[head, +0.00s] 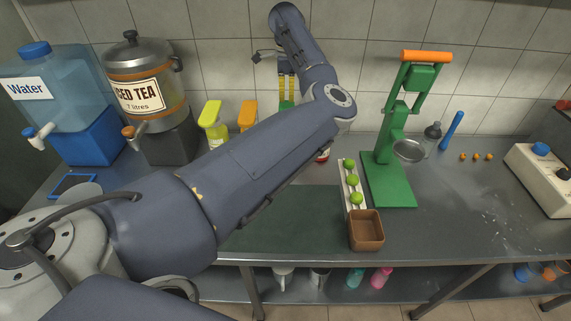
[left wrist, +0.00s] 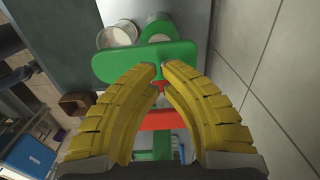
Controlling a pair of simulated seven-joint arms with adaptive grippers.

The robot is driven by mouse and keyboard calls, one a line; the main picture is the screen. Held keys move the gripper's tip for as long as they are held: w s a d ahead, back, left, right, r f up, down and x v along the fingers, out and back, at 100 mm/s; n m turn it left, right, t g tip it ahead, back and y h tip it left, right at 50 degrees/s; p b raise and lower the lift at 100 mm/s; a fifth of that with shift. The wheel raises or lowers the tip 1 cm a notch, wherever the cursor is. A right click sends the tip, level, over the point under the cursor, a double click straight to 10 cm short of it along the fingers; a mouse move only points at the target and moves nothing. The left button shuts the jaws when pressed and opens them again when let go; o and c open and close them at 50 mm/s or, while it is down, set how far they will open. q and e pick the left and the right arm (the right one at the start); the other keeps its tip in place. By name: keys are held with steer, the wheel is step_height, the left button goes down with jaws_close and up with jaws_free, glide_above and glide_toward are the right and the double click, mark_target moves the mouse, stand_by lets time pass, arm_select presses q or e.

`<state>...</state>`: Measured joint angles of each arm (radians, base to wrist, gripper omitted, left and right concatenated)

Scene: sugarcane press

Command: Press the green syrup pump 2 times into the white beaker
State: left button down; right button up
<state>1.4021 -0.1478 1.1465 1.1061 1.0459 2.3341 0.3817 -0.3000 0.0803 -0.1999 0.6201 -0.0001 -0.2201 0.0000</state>
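The green syrup pump (left wrist: 120,64) shows its broad green head just past my left fingertips in the left wrist view. In the head view, only a bit of green (head: 287,104) shows below the fingers; my arm hides the rest. My left gripper (head: 288,92) points down over the pump. Its yellow fingers (left wrist: 161,70) curve together until their tips nearly meet, with nothing held between them. I cannot tell whether the tips touch the pump head. A white beaker (left wrist: 117,37) stands beside the pump in the left wrist view; my arm hides it in the head view. My right gripper is out of view.
A yellow pump (head: 210,113) and an orange pump (head: 248,113) stand left of the green one. A red pump (left wrist: 168,120) is close by. The iced tea dispenser (head: 140,85), green press (head: 388,180) and brown box (head: 366,230) stand farther off. A tiled wall (head: 225,60) is behind.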

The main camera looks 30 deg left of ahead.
arm_select(q)
steer(key=shift+f, duration=0.15)
steer(key=shift+f, duration=0.75)
steer(key=shift+f, duration=0.35)
steer(key=shift+f, duration=1.85)
steer(key=shift+r, duration=3.05)
steer(key=shift+f, duration=0.15)
steer(key=shift+f, duration=1.5)
